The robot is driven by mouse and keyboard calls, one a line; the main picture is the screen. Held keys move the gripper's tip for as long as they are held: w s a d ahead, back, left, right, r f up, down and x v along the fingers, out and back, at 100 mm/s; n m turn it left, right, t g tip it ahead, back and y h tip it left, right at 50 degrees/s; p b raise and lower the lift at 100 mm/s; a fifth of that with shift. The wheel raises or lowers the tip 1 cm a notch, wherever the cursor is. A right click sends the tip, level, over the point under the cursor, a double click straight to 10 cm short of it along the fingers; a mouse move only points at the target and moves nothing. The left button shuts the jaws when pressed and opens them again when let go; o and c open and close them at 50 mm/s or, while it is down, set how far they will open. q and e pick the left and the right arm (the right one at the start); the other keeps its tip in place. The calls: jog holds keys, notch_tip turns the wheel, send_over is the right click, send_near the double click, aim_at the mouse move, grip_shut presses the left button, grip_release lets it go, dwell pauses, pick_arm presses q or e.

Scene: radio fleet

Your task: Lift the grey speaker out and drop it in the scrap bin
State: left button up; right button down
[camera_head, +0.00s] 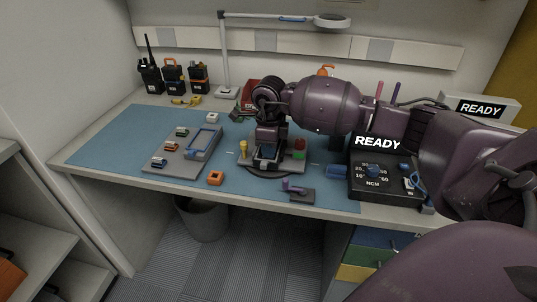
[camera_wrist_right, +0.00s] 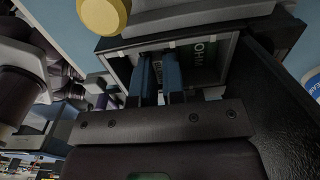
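I cannot make out the grey speaker; the fingers and gripper body hide part of the housing's inside. A green label with white letters shows beside the fingers. A grey bin (camera_head: 204,222), likely the scrap bin, stands on the floor below the table's front edge. My left gripper is out of view.
A grey parts tray (camera_head: 180,164) lies left of the fixture, with an orange square part (camera_head: 215,178) nearby. A black tester (camera_head: 377,187) reading READY stands right. Several radios (camera_head: 173,78) stand at the back left. The mat's left part is clear.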

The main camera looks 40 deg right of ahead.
jog(key=shift+f, duration=0.5)
jog(key=shift+r, duration=0.25)
pick_arm(q)
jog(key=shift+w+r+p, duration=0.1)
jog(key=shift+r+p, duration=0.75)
jog(key=shift+p, duration=0.35)
pick_arm(e)
notch_tip(320, 180, up, 21)
jog(key=shift+f, duration=0.2)
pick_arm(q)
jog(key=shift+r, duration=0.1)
pick_arm(e)
jog(key=shift+w, duration=0.1)
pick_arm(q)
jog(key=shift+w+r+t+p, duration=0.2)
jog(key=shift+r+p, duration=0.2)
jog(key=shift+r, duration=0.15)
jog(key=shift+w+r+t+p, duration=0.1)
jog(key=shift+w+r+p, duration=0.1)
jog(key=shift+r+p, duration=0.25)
pick_arm(e)
jog(key=shift+r, duration=2)
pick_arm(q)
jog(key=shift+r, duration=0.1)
